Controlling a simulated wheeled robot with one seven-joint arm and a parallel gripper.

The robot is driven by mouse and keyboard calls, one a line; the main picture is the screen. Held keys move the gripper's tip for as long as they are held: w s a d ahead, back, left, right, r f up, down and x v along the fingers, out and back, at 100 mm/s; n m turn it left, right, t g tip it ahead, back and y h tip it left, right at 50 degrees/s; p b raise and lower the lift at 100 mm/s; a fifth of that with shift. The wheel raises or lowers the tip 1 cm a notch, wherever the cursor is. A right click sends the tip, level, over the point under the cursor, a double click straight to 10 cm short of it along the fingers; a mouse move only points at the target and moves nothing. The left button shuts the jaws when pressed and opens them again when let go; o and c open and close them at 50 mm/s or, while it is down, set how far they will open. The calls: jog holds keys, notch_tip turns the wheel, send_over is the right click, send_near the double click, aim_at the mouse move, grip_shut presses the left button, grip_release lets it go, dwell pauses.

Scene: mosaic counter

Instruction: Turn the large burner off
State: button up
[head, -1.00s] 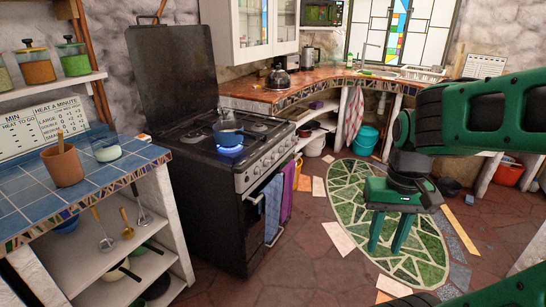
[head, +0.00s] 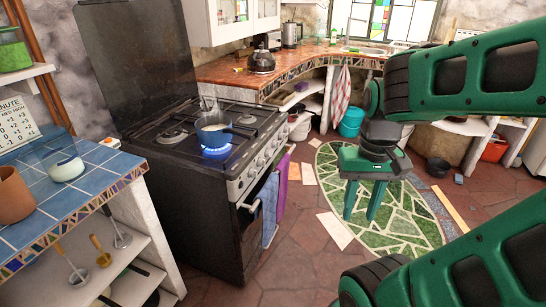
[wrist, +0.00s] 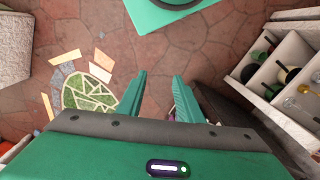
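The large burner (head: 216,151) burns with a blue flame at the front of the black stove (head: 190,215). A dark blue pot (head: 213,133) with pale contents stands over the flame. A row of knobs (head: 262,160) runs along the stove's front panel; which knob belongs to the lit burner I cannot tell. My gripper (head: 361,200) hangs over the floor to the right of the stove, apart from it, fingers pointing down. In the wrist view my gripper (wrist: 157,92) has its fingers apart with nothing between them.
Blue and purple towels (head: 271,205) hang on the oven door handle. A blue tiled counter (head: 75,205) stands left of the stove, with a terracotta pot (head: 14,195) and a jar (head: 66,165). A kettle (head: 261,60) sits on the far counter.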

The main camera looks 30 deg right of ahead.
jog(key=shift+o, duration=1.1)
jog(key=shift+s+r, duration=0.2)
jog(key=shift+s, duration=0.15)
jog(key=w+d+f+n+y, duration=0.1)
jog(key=w+d+f+n, duration=0.2)
jog(key=w, duration=0.7)
jog(key=w+f+n, duration=0.2)
jog(key=w+n, duration=0.3)
jog(key=w, duration=0.4)
jog(key=w+d+f+n+t+y, duration=0.1)
jog(key=w+f+n+t+y, duration=0.2)
jog(key=w+f, duration=0.65)
jog(key=w+f+n+t+y, duration=0.1)
jog(key=w+f+n+y, duration=0.4)
jog(key=w, duration=0.7)
jog(key=t, duration=1.1)
send_near(270, 153)
jog(key=x, duration=0.8)
jog(key=shift+d+f+y, duration=0.25)
jog(key=shift+f+y, duration=0.15)
jog(key=shift+w, duration=0.1)
jog(key=shift+c, duration=0.6)
jog(key=c, duration=0.9)
